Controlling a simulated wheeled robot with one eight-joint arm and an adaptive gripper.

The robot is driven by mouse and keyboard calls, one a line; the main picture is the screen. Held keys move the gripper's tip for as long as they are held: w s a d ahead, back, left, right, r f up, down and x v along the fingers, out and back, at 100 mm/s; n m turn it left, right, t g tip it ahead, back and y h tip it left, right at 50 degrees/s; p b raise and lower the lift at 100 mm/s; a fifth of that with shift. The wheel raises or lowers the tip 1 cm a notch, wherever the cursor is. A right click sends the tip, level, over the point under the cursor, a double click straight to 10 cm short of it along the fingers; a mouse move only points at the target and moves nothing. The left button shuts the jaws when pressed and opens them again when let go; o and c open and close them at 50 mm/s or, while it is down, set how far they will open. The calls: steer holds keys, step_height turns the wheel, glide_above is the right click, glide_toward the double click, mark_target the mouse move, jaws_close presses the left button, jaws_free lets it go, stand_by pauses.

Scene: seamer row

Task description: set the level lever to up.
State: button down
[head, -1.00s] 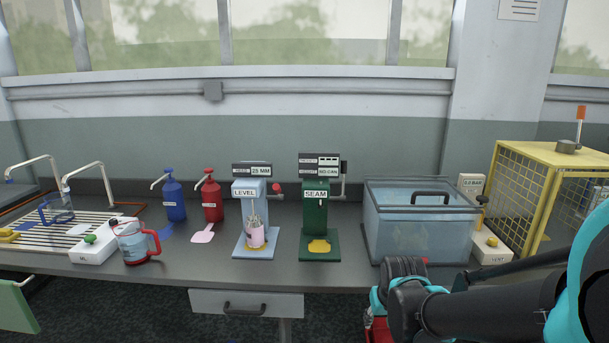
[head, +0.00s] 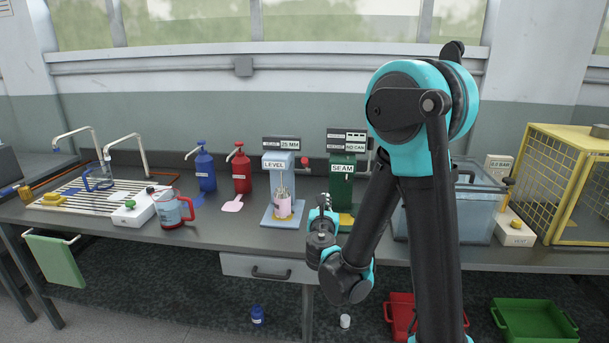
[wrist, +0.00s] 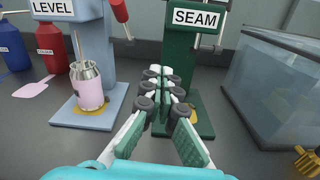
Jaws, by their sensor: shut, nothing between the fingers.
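The level station (head: 279,163) is a light blue press with a "LEVEL" label and a "25 MM" display. Its lever has a red knob (head: 304,161) on the right side; the knob also shows at the top of the wrist view (wrist: 119,10). My gripper (head: 325,204) is in front of the green seam station (head: 341,169), right of the level station and below the knob.
A clear tank (head: 470,205) stands right of the seam station. Red (head: 241,172) and blue (head: 205,170) pump bottles stand to the left, with a pink spill (head: 232,204) in front. A measuring jug (head: 170,210) is farther left. The yellow cage (head: 565,180) is at far right.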

steer(key=a+n+y, duration=0.2)
steer(key=a+n, duration=0.3)
steer(key=a, duration=0.1)
steer(key=t, duration=0.1)
glide_toward(306, 164)
steer(key=w+f, duration=0.2)
steer(key=w, duration=0.4)
steer(key=shift+w+a+r, duration=0.35)
steer(key=shift+w+r, duration=0.15)
steer(key=shift+w, duration=0.2)
steer(key=shift+r+m, duration=0.15)
steer(key=shift+m, duration=0.15)
